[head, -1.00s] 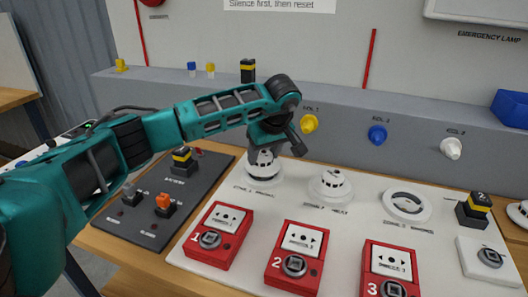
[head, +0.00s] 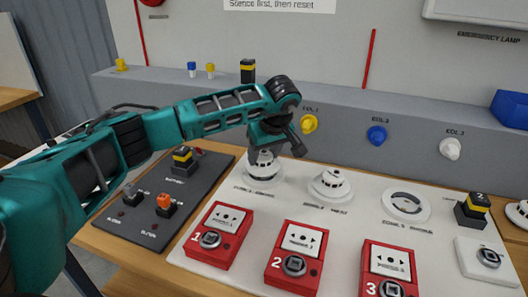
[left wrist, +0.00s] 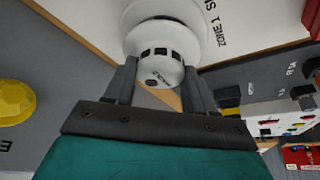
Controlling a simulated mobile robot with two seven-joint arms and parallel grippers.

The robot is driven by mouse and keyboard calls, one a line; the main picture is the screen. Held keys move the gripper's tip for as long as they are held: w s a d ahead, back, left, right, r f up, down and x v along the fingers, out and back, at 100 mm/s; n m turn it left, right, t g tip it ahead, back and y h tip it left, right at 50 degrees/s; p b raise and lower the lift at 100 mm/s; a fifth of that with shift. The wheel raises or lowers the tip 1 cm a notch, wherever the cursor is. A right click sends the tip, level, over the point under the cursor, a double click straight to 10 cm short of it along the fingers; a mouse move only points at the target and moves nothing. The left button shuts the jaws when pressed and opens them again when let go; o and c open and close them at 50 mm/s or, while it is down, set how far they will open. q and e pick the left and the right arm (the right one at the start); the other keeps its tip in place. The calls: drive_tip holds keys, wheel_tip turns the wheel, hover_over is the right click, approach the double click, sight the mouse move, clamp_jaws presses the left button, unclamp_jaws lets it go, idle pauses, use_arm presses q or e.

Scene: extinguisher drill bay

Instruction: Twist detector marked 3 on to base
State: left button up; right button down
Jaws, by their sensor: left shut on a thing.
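My left gripper (head: 277,150) is shut on a white round detector (head: 264,163) at the zone 1 base. In the left wrist view, the fingers of my left gripper (left wrist: 160,88) flank this detector (left wrist: 160,48), with its dark slots showing and the "ZONE 1" label beside it. A second white detector (head: 331,182) sits on the middle base. The zone 3 base (head: 407,204) is an empty ring. Another white detector (head: 519,212) is cut off at the right edge. I cannot read a 3 on any detector. My right gripper is not in view.
Red call points marked 1 (head: 217,236), 2 (head: 295,258) and 3 (head: 388,271) stand along the white panel's front. A dark switch panel (head: 147,218) lies to the left. A yellow-black block marked 2 (head: 474,209) stands at right. Coloured knobs line the grey ledge behind.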

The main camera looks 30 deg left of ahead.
use_arm(q)
drive_tip(key=shift+f+b, duration=0.4)
drive_tip(key=shift+f, duration=0.45)
idle(0.5)
drive_tip(key=shift+r+m, duration=0.1)
drive_tip(key=shift+m, duration=0.3)
drive_tip(key=shift+m+t, duration=0.4)
drive_tip(key=shift+m, duration=0.3)
drive_tip(key=shift+s+a+m+h+p, duration=0.15)
drive_tip(key=shift+m+h+p, duration=0.25)
drive_tip(key=shift+m, duration=0.4)
drive_tip(key=shift+m, duration=0.3)
drive_tip(key=shift+m+t+h, duration=0.4)
drive_tip(key=shift+m, duration=0.6)
